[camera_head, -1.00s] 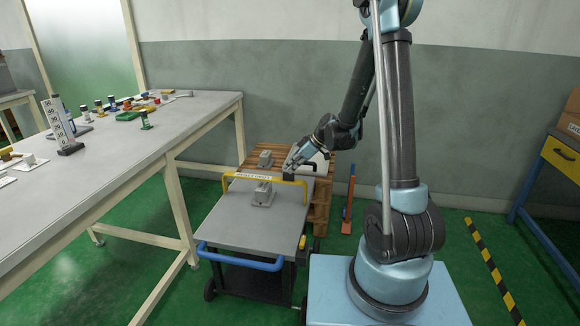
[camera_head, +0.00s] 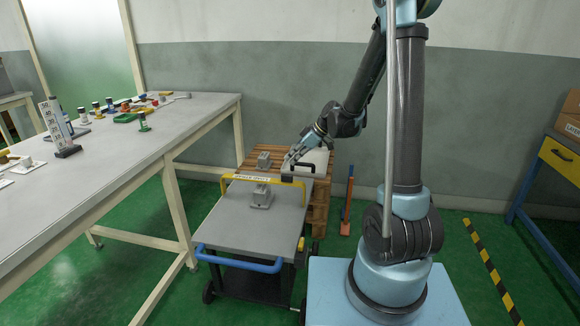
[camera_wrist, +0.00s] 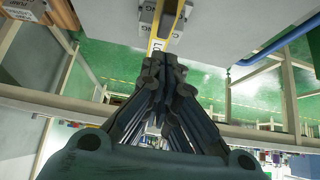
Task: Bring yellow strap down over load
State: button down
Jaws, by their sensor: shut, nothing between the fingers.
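The yellow strap (camera_head: 233,178) is a rigid bar with bent ends and a white label. It spans the grey top of the cart (camera_head: 228,230) in the head view. A grey block, the load (camera_head: 260,198), sits on the cart top by the bar's middle; whether the bar touches it I cannot tell. My gripper (camera_head: 287,169) is near the bar's right part, close above or behind it. In the wrist view my gripper (camera_wrist: 164,62) is shut and empty, its tips at the labelled yellow strap (camera_wrist: 157,44). Contact is unclear.
A second grey block (camera_head: 264,159) stands behind, near a wooden pallet (camera_head: 321,205). A long workbench (camera_head: 110,165) with small coloured items stands left. The cart has a blue handle (camera_head: 240,261) in front. An orange post (camera_head: 347,205) stands right of the pallet.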

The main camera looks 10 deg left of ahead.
jog(key=d+v, duration=0.1)
jog(key=v, duration=0.7)
jog(key=s+d+r+m+t+h, duration=0.15)
jog(key=s+d+m+h, duration=0.4)
jog(key=s+d, duration=0.7)
jog(key=s+d+f+m+h, duration=0.1)
jog(key=s+d+f+m, duration=0.1)
jog(key=s+d+m, duration=0.3)
jog(key=s+d+f+m+h, duration=0.1)
jog(key=s+d+f+m, duration=0.2)
jog(key=s, duration=1)
jog(key=shift+d+m, duration=1.05)
jog(key=shift+m, duration=0.5)
jog(key=shift+w+f, duration=0.1)
jog(key=shift+f, duration=0.05)
jog(key=shift+w+f, duration=0.2)
jog(key=shift+w, duration=0.2)
